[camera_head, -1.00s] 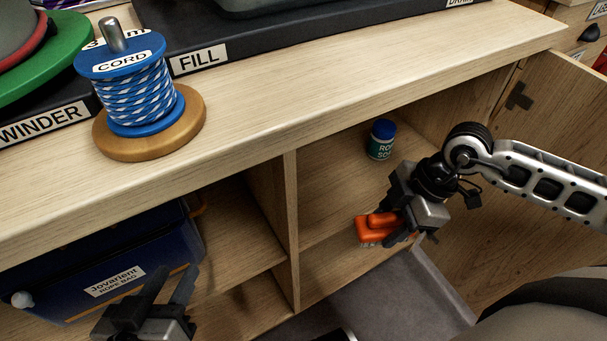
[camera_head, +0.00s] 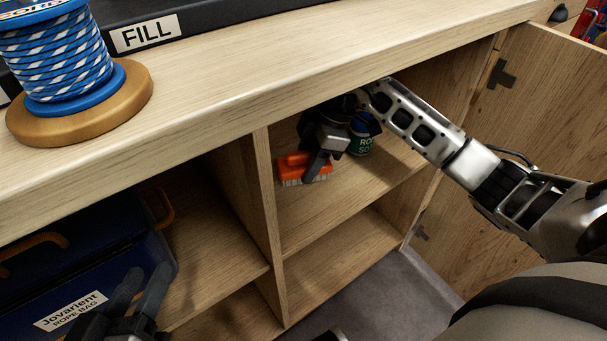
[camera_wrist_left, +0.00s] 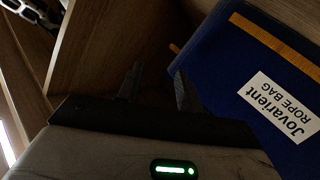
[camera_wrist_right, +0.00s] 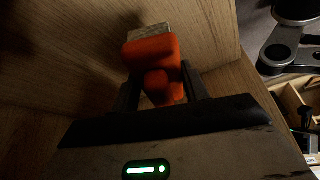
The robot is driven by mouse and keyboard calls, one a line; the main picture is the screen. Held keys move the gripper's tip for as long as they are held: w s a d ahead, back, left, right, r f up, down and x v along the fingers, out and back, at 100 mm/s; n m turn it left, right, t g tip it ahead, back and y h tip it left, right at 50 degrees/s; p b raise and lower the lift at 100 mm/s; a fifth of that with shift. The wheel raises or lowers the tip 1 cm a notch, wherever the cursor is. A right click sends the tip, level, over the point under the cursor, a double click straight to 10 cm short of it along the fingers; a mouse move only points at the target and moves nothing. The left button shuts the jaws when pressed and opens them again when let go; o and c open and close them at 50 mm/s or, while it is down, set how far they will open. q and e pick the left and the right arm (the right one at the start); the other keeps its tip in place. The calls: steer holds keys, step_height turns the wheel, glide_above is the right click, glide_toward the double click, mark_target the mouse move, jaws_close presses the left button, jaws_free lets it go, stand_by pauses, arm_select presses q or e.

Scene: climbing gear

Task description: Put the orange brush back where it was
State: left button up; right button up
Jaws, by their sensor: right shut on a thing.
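The orange brush (camera_head: 293,165) with pale bristles is inside the upper right cupboard compartment, close to the middle divider. My right gripper (camera_head: 318,167) is shut on it; the right wrist view also shows the brush (camera_wrist_right: 152,62) between the fingers. Whether the bristles touch the shelf (camera_head: 345,205) or hang just above it I cannot tell. The rope soap jar (camera_head: 362,145) with a blue lid stands behind my right gripper, partly hidden by it. My left gripper (camera_head: 138,292) is open and empty in front of the blue rope bag (camera_wrist_left: 230,70).
The overhanging countertop (camera_head: 215,110) is just above my right arm. The middle divider (camera_head: 262,200) is left of the brush. An open door (camera_head: 530,130) stands at the right. The cord spool (camera_head: 60,60) is on top. The lower right compartment looks empty.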

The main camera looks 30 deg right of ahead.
mark_target(303, 170)
steer(key=shift+w+a, duration=0.1)
steer(key=shift+w, duration=0.45)
step_height(303, 170, down, 4)
steer(key=shift+r+b, duration=0.25)
steer(key=shift+b, duration=0.85)
arm_select(q)
steer(key=shift+w+d+r+n+t+h, duration=0.15)
steer(key=shift+r+n+t+h, duration=0.1)
steer(key=shift+r, duration=0.2)
steer(key=shift+s+d+r+n+t+h, duration=0.15)
steer(key=shift+r+h, duration=0.1)
steer(key=shift+r, duration=0.15)
arm_select(e)
steer(key=o, duration=0.7)
arm_select(q)
steer(key=shift+f, duration=0.35)
arm_select(e)
steer(key=shift+o, duration=0.2)
arm_select(q)
steer(key=shift+f, duration=0.15)
